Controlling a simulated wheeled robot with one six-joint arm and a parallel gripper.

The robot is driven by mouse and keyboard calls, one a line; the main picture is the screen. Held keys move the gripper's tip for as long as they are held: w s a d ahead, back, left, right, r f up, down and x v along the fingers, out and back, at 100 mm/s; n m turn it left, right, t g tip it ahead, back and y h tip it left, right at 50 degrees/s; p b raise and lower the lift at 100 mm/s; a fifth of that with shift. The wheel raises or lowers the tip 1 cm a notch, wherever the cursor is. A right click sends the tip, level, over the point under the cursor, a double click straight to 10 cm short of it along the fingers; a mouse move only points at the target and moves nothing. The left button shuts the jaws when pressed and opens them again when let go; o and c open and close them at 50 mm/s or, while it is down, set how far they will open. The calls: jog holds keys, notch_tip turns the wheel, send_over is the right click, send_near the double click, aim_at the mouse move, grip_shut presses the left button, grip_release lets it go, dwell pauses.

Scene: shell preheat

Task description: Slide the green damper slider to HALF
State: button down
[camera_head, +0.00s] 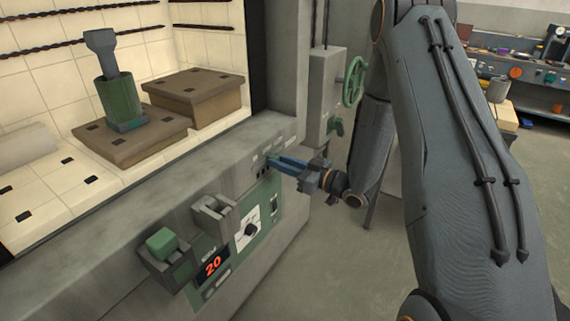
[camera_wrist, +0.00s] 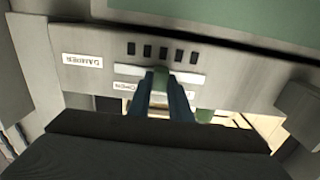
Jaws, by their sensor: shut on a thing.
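The green damper slider (camera_wrist: 160,79) shows in the wrist view between the tips of my gripper (camera_wrist: 166,95). The gripper's blue fingers are shut on it. The slider sits near the middle of a pale slot strip (camera_wrist: 193,78), with strip showing on both sides. An upside-down DAMPER label (camera_wrist: 82,60) is to the left, and a label that seems to read OPEN (camera_wrist: 125,87) lies just below the strip, partly hidden by the fingers. I cannot read a HALF mark. In the head view, my gripper (camera_head: 272,163) reaches the front panel's right end; the slider is hidden there.
Left along the panel are a dial (camera_head: 250,229), a display reading 20 (camera_head: 213,266), a grey lever (camera_head: 213,212) and a green-topped block (camera_head: 162,242). A green handwheel (camera_head: 355,81) stands behind my gripper. Floor (camera_head: 345,275) right of the panel is clear.

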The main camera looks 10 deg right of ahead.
jog(key=c, duration=1.6)
grip_release()
jog(key=b+v, duration=0.2)
jog(key=v, duration=0.5)
jog(key=shift+s+d, duration=0.3)
jog(key=shift+d, duration=0.05)
